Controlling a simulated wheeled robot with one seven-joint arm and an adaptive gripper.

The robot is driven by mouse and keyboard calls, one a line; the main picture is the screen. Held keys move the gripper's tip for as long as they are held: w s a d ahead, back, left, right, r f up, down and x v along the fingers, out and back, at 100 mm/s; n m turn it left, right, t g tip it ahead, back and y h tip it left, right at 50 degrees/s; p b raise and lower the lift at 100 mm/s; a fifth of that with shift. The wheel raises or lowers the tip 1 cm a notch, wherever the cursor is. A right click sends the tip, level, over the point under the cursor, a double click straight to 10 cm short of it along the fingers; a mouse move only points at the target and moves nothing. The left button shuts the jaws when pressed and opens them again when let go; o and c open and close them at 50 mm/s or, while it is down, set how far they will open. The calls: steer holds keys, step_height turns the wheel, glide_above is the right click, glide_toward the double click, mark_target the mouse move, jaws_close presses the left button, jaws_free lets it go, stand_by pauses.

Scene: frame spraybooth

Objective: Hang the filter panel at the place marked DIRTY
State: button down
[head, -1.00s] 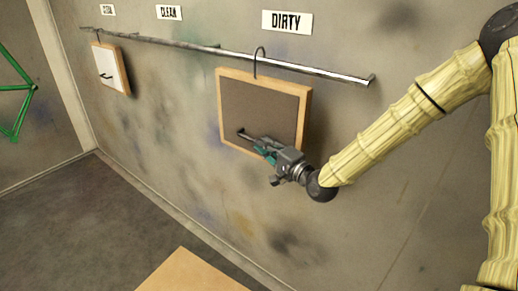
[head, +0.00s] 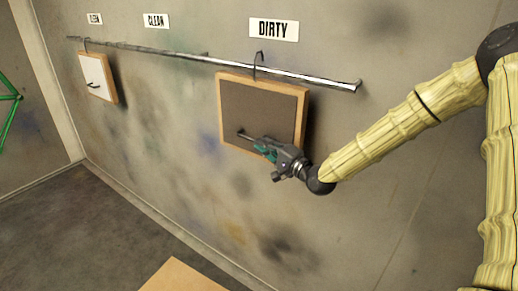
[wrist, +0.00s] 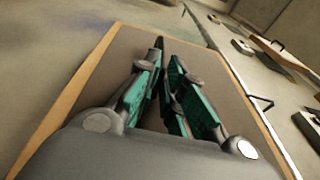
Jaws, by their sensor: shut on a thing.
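The filter panel (head: 262,110) is a dark grey square in a pale wooden frame, upright in front of the wall below the DIRTY sign (head: 273,29). Its dark hook (head: 258,60) rises from the top edge and overlaps the metal rail (head: 310,77); its tip shows above the rail. I cannot tell whether it is over the rail or only in front. My gripper (head: 250,140) is shut on the handle at the panel's front, low on its face. In the wrist view the teal-padded fingers (wrist: 168,85) close over the panel (wrist: 105,75); they partly hide the handle.
A smaller white panel (head: 97,77) hangs at the rail's far left. A CLEAN sign (head: 156,20) and another small sign (head: 94,18) are on the wall. A green frame (head: 10,110) is at the left edge. A tan surface (head: 185,277) lies at the bottom; floor between is clear.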

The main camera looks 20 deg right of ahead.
steer(key=shift+w+d+f+b, duration=0.15)
steer(key=shift+f+b, duration=0.9)
steer(key=shift+f, duration=0.4)
